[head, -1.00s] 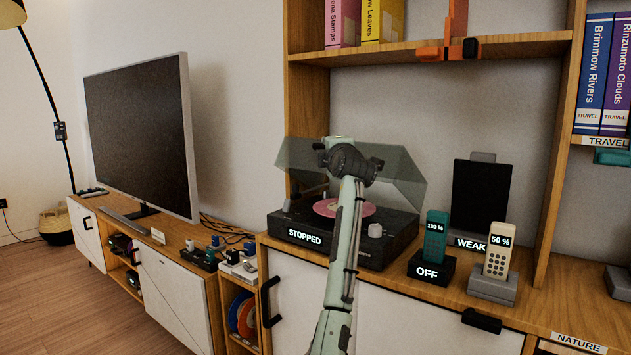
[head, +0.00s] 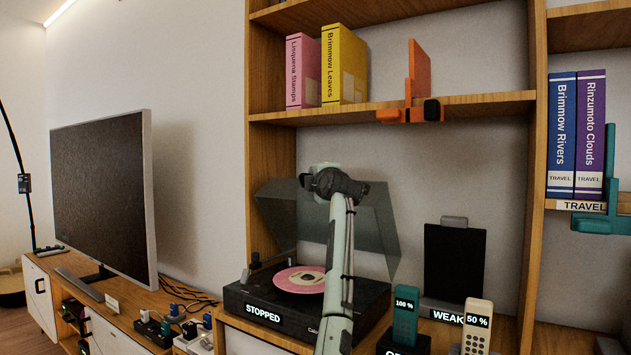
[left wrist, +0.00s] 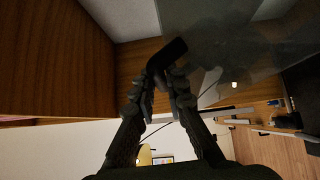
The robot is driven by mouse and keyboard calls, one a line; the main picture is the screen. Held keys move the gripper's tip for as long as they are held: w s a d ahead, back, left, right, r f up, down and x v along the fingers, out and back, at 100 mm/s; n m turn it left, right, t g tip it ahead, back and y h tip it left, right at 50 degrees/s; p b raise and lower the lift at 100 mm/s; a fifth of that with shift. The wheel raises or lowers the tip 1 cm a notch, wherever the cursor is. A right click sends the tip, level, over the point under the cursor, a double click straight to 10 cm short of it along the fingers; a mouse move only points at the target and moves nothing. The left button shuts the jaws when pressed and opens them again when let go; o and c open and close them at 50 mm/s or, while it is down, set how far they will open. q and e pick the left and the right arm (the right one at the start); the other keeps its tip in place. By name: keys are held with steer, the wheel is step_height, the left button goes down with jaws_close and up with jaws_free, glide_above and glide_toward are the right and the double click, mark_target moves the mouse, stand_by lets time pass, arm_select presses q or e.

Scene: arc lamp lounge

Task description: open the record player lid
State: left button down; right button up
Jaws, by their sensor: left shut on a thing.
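The record player (head: 250,298) is a black box on the cabinet with a pink record (head: 300,279) and a label reading STOPPED. Its smoky see-through lid (head: 378,225) stands raised, tilted up at the back. My left gripper (head: 335,184) is at the lid's upper edge, and my arm crosses in front of the player. In the left wrist view, the gripper's fingers (left wrist: 160,84) are shut on a dark handle (left wrist: 167,54) beside the see-through lid (left wrist: 215,35). The fingertips are hard to make out in the head view. My right gripper is not in view.
A shelf (head: 480,104) with books and an orange bracket (head: 418,75) runs above the lid. A teal phone (head: 404,318), a beige phone (head: 477,325) and a black panel (head: 454,265) stand right of the player. A television (head: 105,195) is at left.

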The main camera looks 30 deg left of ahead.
arm_select(q)
steer(key=shift+s+a+r, duration=0.15)
steer(key=shift+s+r, duration=0.05)
steer(key=shift+r, duration=0.4)
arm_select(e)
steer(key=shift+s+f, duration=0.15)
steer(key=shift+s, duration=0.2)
arm_select(q)
steer(key=c, duration=1.5)
jaws_free()
steer(key=shift+s, duration=0.1)
steer(key=shift+c, duration=0.2)
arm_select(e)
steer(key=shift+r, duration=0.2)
arm_select(q)
steer(key=shift+f, duration=0.2)
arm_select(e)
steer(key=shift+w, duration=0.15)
arm_select(q)
steer(key=shift+f, duration=0.1)
steer(key=v, duration=1.2)
steer(key=shift+f, duration=0.1)
